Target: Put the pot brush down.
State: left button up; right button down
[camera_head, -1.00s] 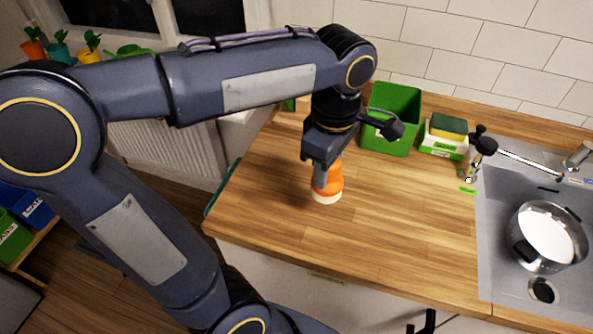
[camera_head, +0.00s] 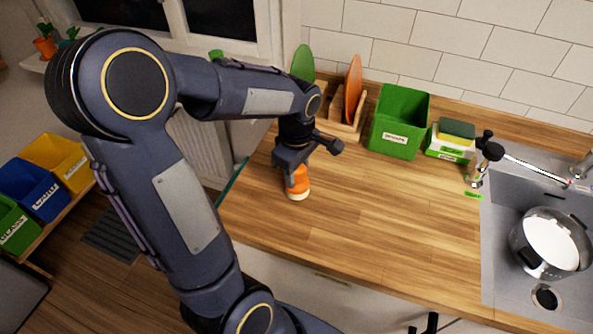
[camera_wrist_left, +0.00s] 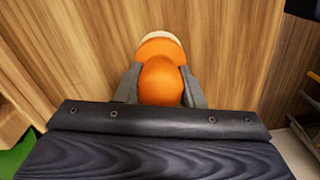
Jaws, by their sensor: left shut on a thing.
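The pot brush (camera_head: 299,184) has an orange body and a pale bottom end. It is upright over the wooden counter, near its left end. My left gripper (camera_head: 291,182) comes down on it from above and is shut on it. In the left wrist view the orange brush (camera_wrist_left: 162,80) sits between the two grey fingers of the left gripper (camera_wrist_left: 160,88), with its pale rim showing beyond. The pale end looks at or very near the counter top; I cannot tell whether it touches. My right gripper is not in view.
Behind the gripper stand a wooden rack (camera_head: 345,126) with a green and an orange board, a green bin (camera_head: 399,122) and a sponge holder (camera_head: 449,148). A sink with a steel pot (camera_head: 549,243) is at right. The middle of the counter (camera_head: 385,215) is clear.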

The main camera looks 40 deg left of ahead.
pick_arm(q)
jog(key=shift+f, duration=0.2)
jog(key=o, duration=1)
jog(key=shift+o, duration=0.2)
jog(key=shift+r, duration=0.1)
